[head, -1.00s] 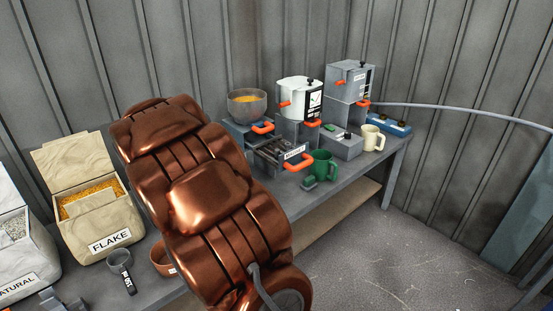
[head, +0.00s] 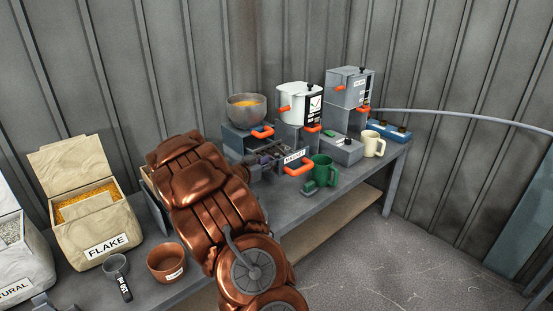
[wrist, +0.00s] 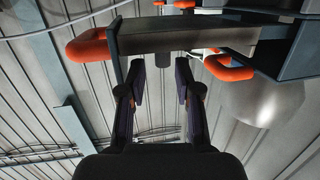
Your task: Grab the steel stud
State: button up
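I cannot make out a steel stud for certain in either view. My gripper (wrist: 159,76) is open in the wrist view, its two dark fingers apart. A small dark grey piece (wrist: 163,60) shows between the fingertips; I cannot tell what it is or whether it touches them. In the head view my gripper (head: 268,160) is at the left side of the open drawer labelled MAGNET (head: 294,157), partly hidden by my copper-coloured arm. The drawer's contents are too small to tell apart.
An orange handle (head: 299,169) sticks out from the drawer. A green mug (head: 322,169) stands close to its right. A grey bowl (head: 246,109) and a white pot (head: 300,103) stand above on boxes. A brown bowl (head: 166,263) and FLAKE sack (head: 92,230) are at left.

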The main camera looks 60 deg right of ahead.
aim_at(277, 154)
jog(key=shift+d, duration=1.35)
jog(key=shift+d+f+p, duration=0.15)
jog(key=shift+d+p, duration=0.05)
jog(key=shift+d, duration=0.45)
jog(key=shift+d+f+p, duration=0.15)
jog(key=shift+d+p, duration=0.05)
jog(key=shift+d, duration=0.4)
jog(key=shift+c, duration=0.3)
grip_shut()
jog(key=shift+r, duration=0.1)
